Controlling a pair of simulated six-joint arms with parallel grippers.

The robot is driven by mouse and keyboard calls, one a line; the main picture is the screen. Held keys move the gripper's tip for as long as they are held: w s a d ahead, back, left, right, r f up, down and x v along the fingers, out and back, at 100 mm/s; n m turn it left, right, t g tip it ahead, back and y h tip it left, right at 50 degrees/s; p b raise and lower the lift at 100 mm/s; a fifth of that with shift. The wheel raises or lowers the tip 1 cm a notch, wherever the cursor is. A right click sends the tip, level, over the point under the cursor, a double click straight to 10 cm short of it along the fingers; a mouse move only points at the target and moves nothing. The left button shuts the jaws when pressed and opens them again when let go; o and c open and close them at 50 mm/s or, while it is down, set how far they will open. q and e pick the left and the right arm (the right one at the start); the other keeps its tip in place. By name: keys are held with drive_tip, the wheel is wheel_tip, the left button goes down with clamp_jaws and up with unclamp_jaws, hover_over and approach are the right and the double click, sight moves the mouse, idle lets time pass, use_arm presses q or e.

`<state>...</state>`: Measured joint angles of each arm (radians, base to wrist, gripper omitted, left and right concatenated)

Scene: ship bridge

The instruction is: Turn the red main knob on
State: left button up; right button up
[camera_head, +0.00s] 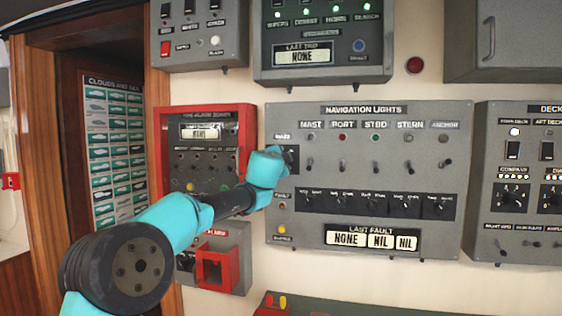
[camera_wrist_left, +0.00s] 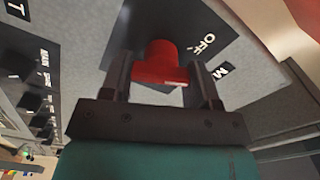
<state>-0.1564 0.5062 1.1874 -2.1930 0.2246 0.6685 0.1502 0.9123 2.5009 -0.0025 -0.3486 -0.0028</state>
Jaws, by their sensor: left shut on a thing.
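The red main knob (camera_wrist_left: 160,64) shows in the left wrist view on a dark plate lettered "OFF" on the navigation lights panel (camera_head: 368,233). My left gripper (camera_wrist_left: 163,75) has a finger on each side of the knob and is shut on it. In the head view my left arm reaches to the panel's left edge, where the gripper (camera_head: 287,158) meets the dark plate beside the "MAIN" label. The knob is hidden there behind my wrist. My right gripper is in neither view.
A red-framed alarm panel (camera_head: 205,112) is left of the navigation panel, with a red box (camera_head: 216,268) below it. Another grey panel (camera_head: 520,180) stands at the right. A last-trip panel (camera_head: 322,75) hangs above. Small toggle levers line the navigation panel right of my gripper.

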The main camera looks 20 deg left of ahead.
use_arm(q)
drive_tip(key=m, duration=0.6)
drive_tip(key=shift+f+m, duration=0.15)
drive_tip(key=shift+m, duration=0.15)
drive_tip(key=m, duration=0.6)
drive_tip(key=shift+f+m, duration=0.1)
drive_tip(key=shift+m, duration=0.3)
drive_tip(key=o, duration=0.9)
drive_tip(key=shift+s, duration=0.1)
drive_tip(key=s, duration=1.7)
drive_tip(key=shift+s+d, duration=0.15)
drive_tip(key=shift+d, duration=0.05)
